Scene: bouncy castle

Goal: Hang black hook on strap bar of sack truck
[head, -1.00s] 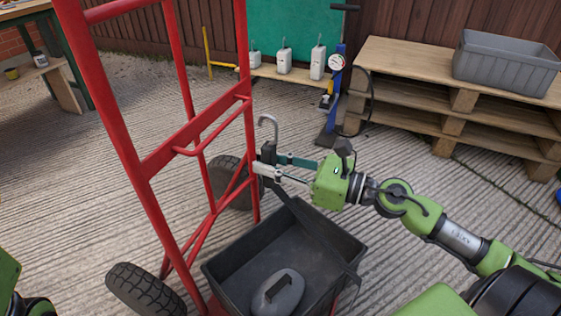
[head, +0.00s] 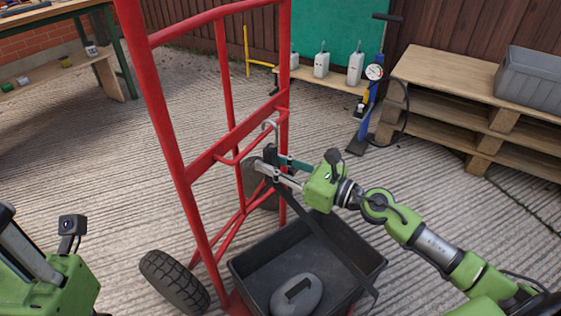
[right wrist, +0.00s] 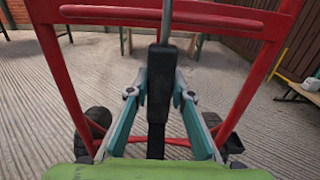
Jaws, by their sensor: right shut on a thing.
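The black hook (head: 270,152) has a black body and a bent grey metal tip. My right gripper (head: 264,172) is shut on the body and holds it upright, tip on top. The red sack truck (head: 166,110) stands upright. Its strap bar (head: 240,150) is a thin red bar in front of the cross plate. In the head view the tip overlaps the bar's right end; I cannot tell whether they touch. In the right wrist view the hook's shank (right wrist: 167,20) crosses in front of the strap bar (right wrist: 190,18). My left gripper's green body is at lower left, its fingers unclear.
A black strap (head: 325,243) runs from the hook across a dark crate (head: 250,258) on the truck's foot. A grey weight (head: 296,294) lies in the crate. Pallets (head: 440,90) with a grey bin (head: 530,80) and a blue pump (head: 366,115) stand behind, to the right.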

